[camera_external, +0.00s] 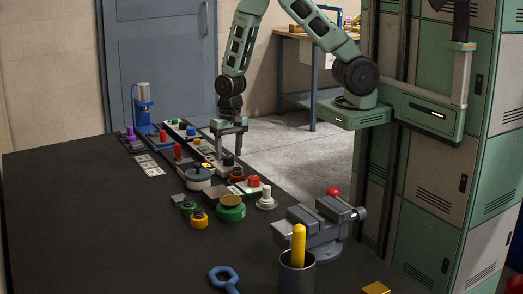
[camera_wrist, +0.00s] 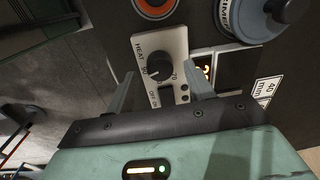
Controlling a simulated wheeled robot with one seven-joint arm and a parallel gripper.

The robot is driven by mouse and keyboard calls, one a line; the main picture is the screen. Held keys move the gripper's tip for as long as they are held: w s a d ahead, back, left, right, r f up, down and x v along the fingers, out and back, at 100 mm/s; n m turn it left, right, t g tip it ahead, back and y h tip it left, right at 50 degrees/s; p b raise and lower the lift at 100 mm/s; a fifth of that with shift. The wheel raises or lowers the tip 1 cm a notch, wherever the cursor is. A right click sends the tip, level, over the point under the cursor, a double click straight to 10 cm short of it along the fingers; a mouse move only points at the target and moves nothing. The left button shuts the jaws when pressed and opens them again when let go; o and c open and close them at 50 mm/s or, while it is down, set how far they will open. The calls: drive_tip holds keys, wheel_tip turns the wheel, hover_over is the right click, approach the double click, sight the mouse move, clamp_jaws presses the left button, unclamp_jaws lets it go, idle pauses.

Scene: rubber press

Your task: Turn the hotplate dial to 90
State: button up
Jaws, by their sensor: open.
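The hotplate dial (camera_wrist: 159,73) is a round black knob with a pale pointer line on a light panel (camera_wrist: 173,45) marked HEAT in the wrist view. A 70 mark shows to the right of the knob; the exact setting is too small to read. OFF and ON are printed lower on the panel. My gripper (camera_wrist: 159,68) is open, with one finger on each side of the knob and gaps showing between. In the external view my gripper (camera_external: 229,143) points down above a black knob (camera_external: 228,161) at the table's far right edge.
A lit display (camera_wrist: 203,73) sits right of the panel. A blue-grey round device (camera_wrist: 258,18) and an orange-ringed part (camera_wrist: 156,6) are close by. Buttons and knobs crowd the table around my gripper; a grey vise (camera_external: 318,228) stands nearer. The table's left side is clear.

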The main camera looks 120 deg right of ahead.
wheel_tip(320, 180, up, 16)
drive_tip(key=s+p, duration=0.1)
drive_tip(key=shift+f, duration=0.1)
idle(0.6)
drive_tip(key=s+a+n+y+b, duration=0.1)
drive_tip(key=a+n, duration=0.9)
drive_tip(key=a, duration=1)
drive_tip(key=s+a+n+b, duration=0.1)
drive_tip(key=s+a+n, duration=1.4)
drive_tip(key=a, duration=0.1)
drive_tip(key=shift+s+r+g+b, duration=0.25)
drive_tip(key=shift+s+g+b, duration=0.05)
drive_tip(key=shift+s+b, duration=0.05)
